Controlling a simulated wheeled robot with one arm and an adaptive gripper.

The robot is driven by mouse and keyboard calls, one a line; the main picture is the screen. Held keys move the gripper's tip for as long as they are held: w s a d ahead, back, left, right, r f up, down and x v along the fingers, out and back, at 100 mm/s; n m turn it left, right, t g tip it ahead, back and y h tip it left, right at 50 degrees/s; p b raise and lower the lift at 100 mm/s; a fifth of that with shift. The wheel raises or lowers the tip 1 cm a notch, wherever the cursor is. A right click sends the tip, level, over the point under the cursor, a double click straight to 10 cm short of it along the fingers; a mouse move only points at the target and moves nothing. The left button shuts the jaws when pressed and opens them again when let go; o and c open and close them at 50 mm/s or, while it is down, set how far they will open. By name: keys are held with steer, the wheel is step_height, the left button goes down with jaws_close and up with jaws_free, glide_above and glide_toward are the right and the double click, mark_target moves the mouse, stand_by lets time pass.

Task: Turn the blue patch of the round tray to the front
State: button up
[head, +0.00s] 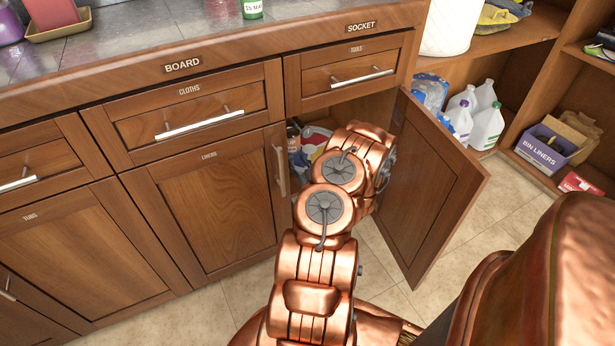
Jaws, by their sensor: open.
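My copper arm reaches into the open lower cabinet below the TOOLS drawer. My gripper is hidden behind the arm's own links, so its jaws do not show. The round tray and its blue patch cannot be made out. Inside the cabinet, left of the arm, a few partly covered items (315,138) show red, white and blue colours. I cannot tell what they stand on. The cabinet door (432,185) is swung open to the right of the arm.
Shelves at the right hold white jugs (487,127) and a BIN LINERS box (545,150). Tiled floor (480,205) is clear beyond the open door.

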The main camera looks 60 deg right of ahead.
steer(key=v, duration=1)
stand_by(0.7)
